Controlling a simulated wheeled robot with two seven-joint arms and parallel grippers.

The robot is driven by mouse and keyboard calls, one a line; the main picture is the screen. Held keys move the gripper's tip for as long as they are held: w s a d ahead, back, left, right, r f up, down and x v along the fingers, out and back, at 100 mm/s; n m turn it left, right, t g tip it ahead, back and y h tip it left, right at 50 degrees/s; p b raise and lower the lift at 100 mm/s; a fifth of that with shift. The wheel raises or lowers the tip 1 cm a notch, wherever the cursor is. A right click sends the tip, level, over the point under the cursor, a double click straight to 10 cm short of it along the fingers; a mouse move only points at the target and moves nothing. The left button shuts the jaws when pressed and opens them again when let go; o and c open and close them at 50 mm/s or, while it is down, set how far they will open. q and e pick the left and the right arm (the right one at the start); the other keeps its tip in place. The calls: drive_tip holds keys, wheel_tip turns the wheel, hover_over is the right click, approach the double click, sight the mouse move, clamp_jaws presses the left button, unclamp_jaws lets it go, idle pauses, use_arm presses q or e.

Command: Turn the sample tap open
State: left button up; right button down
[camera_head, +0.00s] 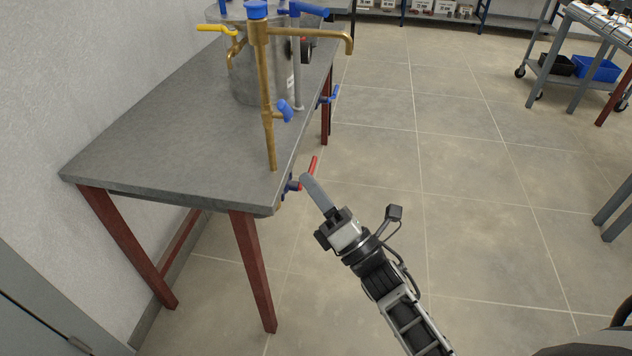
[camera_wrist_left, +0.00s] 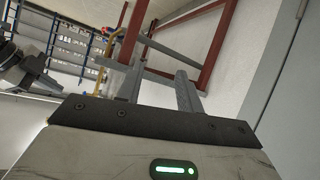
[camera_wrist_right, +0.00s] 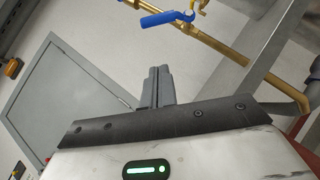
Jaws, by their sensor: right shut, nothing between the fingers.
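Several valves are in view, and I cannot tell for sure which is the sample tap. A red lever (camera_head: 313,165) on a small blue fitting (camera_head: 293,184) sits at the table's right edge, low by the front corner. My right gripper (camera_head: 306,179) is shut and empty, its tips close beside this lever; contact cannot be told. The right wrist view shows the shut fingers (camera_wrist_right: 156,88) and, beyond them, a blue lever (camera_wrist_right: 167,18) on brass piping. My left gripper (camera_wrist_left: 158,72) shows only in its wrist view, fingers apart and empty.
The grey table (camera_head: 150,150) bears a metal vessel (camera_head: 250,75) and a brass standpipe (camera_head: 264,100) with blue handles. A yellow lever (camera_head: 216,28) is at the back left, another blue lever (camera_head: 333,95) on the right edge.

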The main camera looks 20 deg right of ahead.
sight(286, 111)
use_arm(q)
drive_tip(key=shift+s+p, duration=0.1)
drive_tip(key=shift+p, duration=0.85)
use_arm(e)
drive_tip(key=w+r, duration=0.6)
drive_tip(key=w, duration=0.2)
drive_tip(key=shift+a+r, duration=0.15)
drive_tip(key=shift+a, duration=0.1)
use_arm(q)
drive_tip(key=shift+a+r, duration=0.1)
drive_tip(key=shift+r, duration=0.1)
